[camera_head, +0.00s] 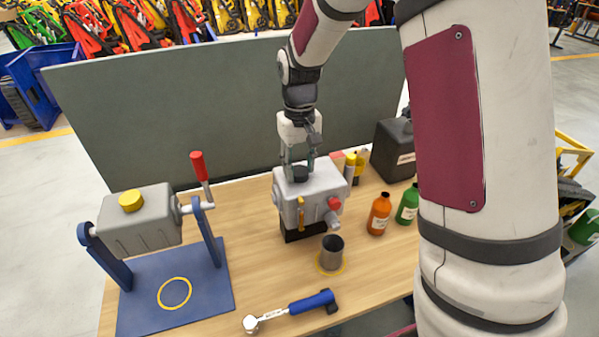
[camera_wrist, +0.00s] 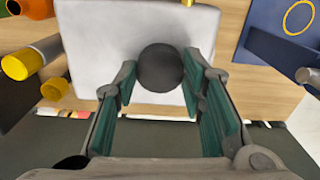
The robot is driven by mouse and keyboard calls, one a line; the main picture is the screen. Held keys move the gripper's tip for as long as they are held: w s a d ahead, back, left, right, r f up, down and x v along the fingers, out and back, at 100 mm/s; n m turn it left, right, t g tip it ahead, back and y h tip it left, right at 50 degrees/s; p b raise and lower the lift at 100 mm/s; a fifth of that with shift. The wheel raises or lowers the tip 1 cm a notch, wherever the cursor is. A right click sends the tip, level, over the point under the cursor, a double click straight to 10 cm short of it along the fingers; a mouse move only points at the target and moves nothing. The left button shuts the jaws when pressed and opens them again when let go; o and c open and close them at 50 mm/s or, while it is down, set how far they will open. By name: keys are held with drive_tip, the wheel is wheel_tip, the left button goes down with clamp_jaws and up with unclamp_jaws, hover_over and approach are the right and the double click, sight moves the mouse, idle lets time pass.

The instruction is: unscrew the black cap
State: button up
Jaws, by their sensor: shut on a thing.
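The black cap (camera_head: 300,173) sits on top of a grey-white block-shaped unit (camera_head: 322,184) in the middle of the table. In the wrist view the cap (camera_wrist: 160,67) is a dark round disc between the fingertips. My gripper (camera_head: 300,160) points straight down over the unit, with its fingers at the cap. In the wrist view the gripper (camera_wrist: 160,88) has a green-padded finger on either side of the cap, shut on it. The cap's underside is hidden, so I cannot tell whether it is still threaded on.
A grey tank with a yellow cap (camera_head: 131,201) and red-handled crank stands on a blue base (camera_head: 200,300) at left. A metal cup (camera_head: 332,252), orange bottle (camera_head: 379,214), green bottle (camera_head: 407,206) and blue-handled wrench (camera_head: 290,310) surround the unit. A grey panel (camera_head: 200,110) stands behind.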

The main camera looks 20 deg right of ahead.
drive_tip(key=n, duration=0.4)
drive_tip(key=shift+s+n+p, duration=0.1)
drive_tip(key=shift+n+p, duration=0.2)
drive_tip(key=shift+p, duration=0.05)
drive_tip(key=n, duration=0.3)
drive_tip(key=shift+n+p, duration=0.3)
drive_tip(key=shift+n, duration=0.4)
drive_tip(key=n+p, duration=0.1)
drive_tip(key=n, duration=0.2)
drive_tip(key=shift+n, duration=0.4)
drive_tip(key=n, duration=0.3)
drive_tip(key=shift+p, duration=0.3)
drive_tip(key=shift+n, duration=1.5)
